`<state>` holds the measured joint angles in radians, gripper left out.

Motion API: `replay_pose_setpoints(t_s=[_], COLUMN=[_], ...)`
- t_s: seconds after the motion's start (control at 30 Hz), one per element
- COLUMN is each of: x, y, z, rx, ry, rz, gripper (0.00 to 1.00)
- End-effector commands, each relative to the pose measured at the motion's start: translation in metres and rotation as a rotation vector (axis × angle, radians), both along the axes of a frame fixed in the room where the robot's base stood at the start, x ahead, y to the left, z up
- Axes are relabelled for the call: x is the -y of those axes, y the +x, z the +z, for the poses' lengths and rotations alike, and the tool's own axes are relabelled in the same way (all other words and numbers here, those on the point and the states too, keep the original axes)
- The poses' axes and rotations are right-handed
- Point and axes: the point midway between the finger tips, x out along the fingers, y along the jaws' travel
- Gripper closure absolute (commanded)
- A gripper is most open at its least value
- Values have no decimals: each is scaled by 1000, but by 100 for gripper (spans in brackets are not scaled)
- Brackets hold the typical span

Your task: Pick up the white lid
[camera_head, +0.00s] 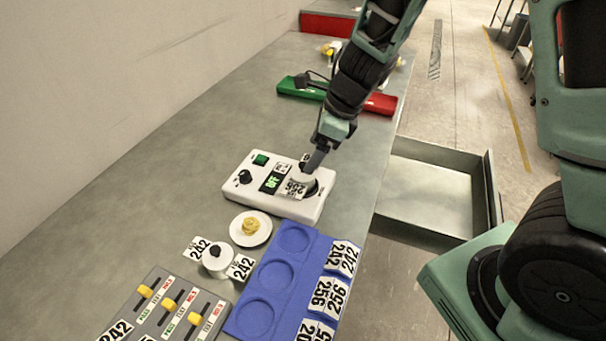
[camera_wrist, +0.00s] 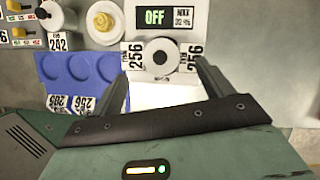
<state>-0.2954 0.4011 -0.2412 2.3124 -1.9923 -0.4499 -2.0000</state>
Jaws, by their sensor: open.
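A round white lid with a black knob shows in the wrist view (camera_wrist: 160,57), between tags reading 256. It tops a white container (camera_head: 297,182) on the white weighing unit (camera_head: 262,193), whose display reads OFF. My gripper (camera_head: 314,165) is open over this container in the head view and partly hides its top. In the wrist view its fingers (camera_wrist: 162,72) stand apart, to the left and right of the lid; I cannot tell whether they touch it.
A white disc with a yellow piece (camera_head: 240,238) lies near the blue tray (camera_head: 235,323), which has round recesses. A grey slider panel (camera_head: 150,318) is at the front left. Green (camera_head: 290,86) and red (camera_head: 381,104) bins lie behind. An open drawer (camera_head: 440,152) juts out right.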

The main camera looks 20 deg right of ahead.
Motion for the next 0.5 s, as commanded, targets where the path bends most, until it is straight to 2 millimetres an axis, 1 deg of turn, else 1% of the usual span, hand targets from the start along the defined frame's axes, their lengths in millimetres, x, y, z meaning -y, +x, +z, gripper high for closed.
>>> replay_pose_setpoints(t_s=[0.13,0.3,0.4,0.5], x=[-3,-9,-13,-14], y=[2,6,9,10], z=[-13,-39,-48,-51], rx=[-2,-3,-1,0], ry=[0,-1,0,0], rz=[0,0,0,-1], gripper=[21,21,21,21])
